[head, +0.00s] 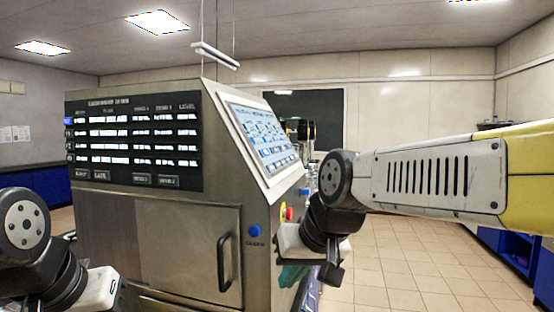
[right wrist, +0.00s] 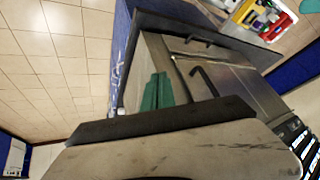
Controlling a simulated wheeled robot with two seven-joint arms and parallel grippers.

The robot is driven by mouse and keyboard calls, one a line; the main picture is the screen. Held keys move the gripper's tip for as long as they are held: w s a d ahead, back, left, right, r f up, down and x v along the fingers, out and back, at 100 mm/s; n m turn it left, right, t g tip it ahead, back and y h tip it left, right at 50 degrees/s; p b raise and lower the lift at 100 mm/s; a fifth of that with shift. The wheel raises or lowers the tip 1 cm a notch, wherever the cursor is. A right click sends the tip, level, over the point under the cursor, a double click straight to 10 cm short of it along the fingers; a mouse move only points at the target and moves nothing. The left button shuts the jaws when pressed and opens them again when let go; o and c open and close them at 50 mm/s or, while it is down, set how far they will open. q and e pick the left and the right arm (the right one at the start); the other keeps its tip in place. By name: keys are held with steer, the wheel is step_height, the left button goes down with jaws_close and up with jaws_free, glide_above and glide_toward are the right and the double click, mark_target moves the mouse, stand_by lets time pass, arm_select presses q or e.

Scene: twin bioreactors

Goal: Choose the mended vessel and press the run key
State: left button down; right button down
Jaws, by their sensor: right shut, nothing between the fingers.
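A steel cabinet (head: 180,238) fills the middle of the head view. Its front carries a dark panel (head: 135,178) with several rows of text and labelled boxes below them; most of the text is too small to read. A tilted screen (head: 262,138) with blue and white blocks sits on its right side. A round blue button (head: 255,231) is on the front, near a red knob with yellow (head: 289,213). My right gripper (head: 291,277) is beside the cabinet's right side, its green fingers shut and empty, also in the right wrist view (right wrist: 157,92). My left gripper (head: 100,292) is at lower left, fingers hidden. No vessel is clearly identifiable.
The cabinet door has a dark handle (head: 225,262). A blue bench (head: 40,183) stands at the left wall. Blue shelving (head: 515,255) stands at the right. Open tiled floor (head: 410,260) lies right of the cabinet. The right wrist view shows colourful items (right wrist: 262,15) at its top.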

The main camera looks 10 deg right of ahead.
steer(key=w+d+r+m+t, duration=0.15)
steer(key=w+d+r, duration=0.25)
steer(key=w+r, duration=0.4)
steer(key=w+d+r+m+t, duration=0.1)
steer(key=w+d+r+m, duration=0.15)
steer(key=w+r, duration=0.6)
steer(key=m+t+h, duration=0.1)
steer(key=m+t, duration=0.1)
glide_toward(292, 158)
steer(key=w+d+r, duration=0.1)
steer(key=w+d, duration=0.1)
steer(key=d, duration=0.7)
steer(key=shift+w+a+r, duration=0.15)
steer(key=shift+w+r, duration=0.05)
steer(key=shift+r, duration=0.05)
steer(key=w+a+f, duration=0.3)
steer(key=a+f, duration=0.1)
steer(key=a, duration=0.2)
steer(key=shift+w+a+f, duration=0.3)
steer(key=shift+w, duration=0.1)
steer(key=shift+a, duration=0.15)
steer(key=shift+w+a+f, duration=0.15)
steer(key=shift+a, duration=0.05)
